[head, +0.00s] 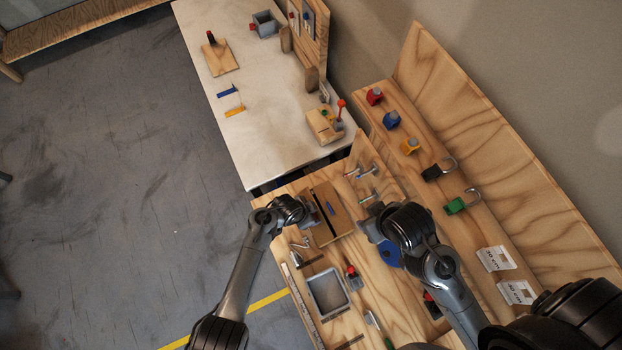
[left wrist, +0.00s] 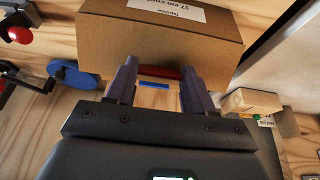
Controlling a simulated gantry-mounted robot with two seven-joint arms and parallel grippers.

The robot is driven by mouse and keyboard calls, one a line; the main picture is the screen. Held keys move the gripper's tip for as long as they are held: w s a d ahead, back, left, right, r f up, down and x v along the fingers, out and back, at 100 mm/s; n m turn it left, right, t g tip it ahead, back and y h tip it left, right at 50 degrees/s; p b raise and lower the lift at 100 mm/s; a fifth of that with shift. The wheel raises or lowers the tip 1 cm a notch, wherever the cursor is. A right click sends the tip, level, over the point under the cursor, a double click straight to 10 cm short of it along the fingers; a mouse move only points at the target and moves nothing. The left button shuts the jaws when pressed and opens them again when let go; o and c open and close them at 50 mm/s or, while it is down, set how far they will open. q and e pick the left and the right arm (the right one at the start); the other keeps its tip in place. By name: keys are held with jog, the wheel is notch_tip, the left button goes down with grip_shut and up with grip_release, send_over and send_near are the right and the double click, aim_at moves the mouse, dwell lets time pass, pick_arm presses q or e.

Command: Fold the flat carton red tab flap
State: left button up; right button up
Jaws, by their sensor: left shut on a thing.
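The brown carton (head: 341,222) lies on the wooden bench, with a dark slot and a small blue strip on top. In the left wrist view the carton (left wrist: 160,38) fills the upper middle and bears a white label. Its red tab (left wrist: 160,73) shows between the fingers of my left gripper (left wrist: 157,70), with a blue strip (left wrist: 154,86) just below it. My left gripper (head: 310,213) is at the carton's left edge, shut on the red tab; the exact contact is partly hidden. My right gripper (head: 370,229) is right of the carton, its fingers unclear.
A blue disc (head: 389,253) lies below my right gripper. A grey open tray (head: 327,291) and a red-topped tool stand nearer. Metal fittings (head: 362,172) lie behind the carton. Clamps and hooks line the shelf (head: 420,145) at right. A pale table (head: 270,150) stands beyond.

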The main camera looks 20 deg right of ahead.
pick_arm(q)
jog(key=shift+a, duration=0.15)
jog(key=shift+a+h, duration=0.25)
jog(key=shift+h, duration=0.35)
jog(key=shift+a+h, duration=0.45)
jog(key=shift+h, duration=0.25)
jog(key=shift+s+a+h+b, duration=0.1)
jog(key=shift+a+h+b, duration=0.5)
jog(key=shift+h+b, duration=0.55)
jog(key=shift+a+h+b, duration=0.55)
jog(key=shift+h+b, duration=0.5)
jog(key=shift+b, duration=0.1)
jog(key=o, duration=1.1)
jog(key=shift+c, duration=0.2)
